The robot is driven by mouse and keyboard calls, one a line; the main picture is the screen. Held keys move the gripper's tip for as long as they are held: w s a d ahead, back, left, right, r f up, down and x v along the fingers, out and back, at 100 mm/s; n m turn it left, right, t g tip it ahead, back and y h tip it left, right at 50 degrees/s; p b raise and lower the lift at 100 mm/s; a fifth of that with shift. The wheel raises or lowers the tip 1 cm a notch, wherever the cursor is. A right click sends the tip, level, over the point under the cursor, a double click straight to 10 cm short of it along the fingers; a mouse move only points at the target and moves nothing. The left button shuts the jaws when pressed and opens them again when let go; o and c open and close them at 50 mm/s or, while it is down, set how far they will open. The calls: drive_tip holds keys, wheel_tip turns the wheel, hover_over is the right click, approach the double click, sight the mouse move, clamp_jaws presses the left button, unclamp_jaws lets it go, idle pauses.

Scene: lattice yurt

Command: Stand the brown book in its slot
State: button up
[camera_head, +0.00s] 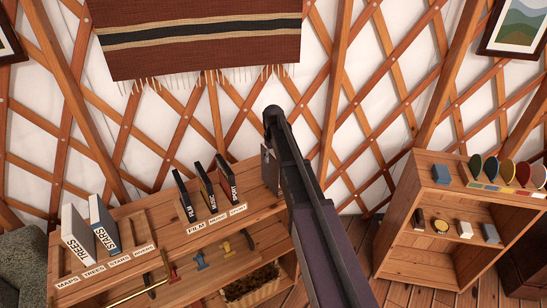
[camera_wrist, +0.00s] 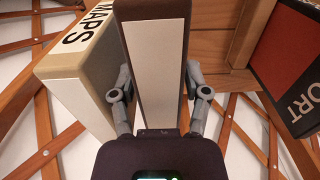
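The brown book (camera_wrist: 155,60) fills the middle of the wrist view, with a dark brown cover around a pale page edge. My gripper (camera_wrist: 158,72) has one finger on each side of it and looks closed on it. A cream book marked MAPS (camera_wrist: 85,65) is close on its left. The FILM, MUSIC and SPORT books stand in the other rack (camera_head: 217,222).
The SPORT book (camera_wrist: 290,75) is at the right of the wrist view. Hooks and a basket (camera_head: 250,288) are below. Another shelf (camera_head: 420,225) holds small objects.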

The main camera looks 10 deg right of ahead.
drive_tip(key=shift+r, duration=0.1)
wheel_tip(320, 180, up, 12)
drive_tip(key=p, duration=1.2)
idle(0.3)
idle(0.6)
drive_tip(key=s+a+m, duration=0.2)
drive_tip(key=s+m, duration=0.1)
drive_tip(key=s, duration=2.5)
drive_tip(key=shift+s+a+m, duration=0.3)
drive_tip(key=shift+o, duration=0.2)
drive_tip(key=shift+w, duration=0.15)
drive_tip(key=w+d+n, duration=0.1)
drive_tip(key=w, duration=1.3)
drive_tip(key=w+d+n+p, duration=0.1)
drive_tip(key=w+d+n, duration=0.1)
drive_tip(key=w, duration=1.2)
drive_tip(key=shift+w+r+n, duration=0.3)
drive_tip(key=shift+w+r, duration=0.05)
drive_tip(key=shift+r, duration=0.1)
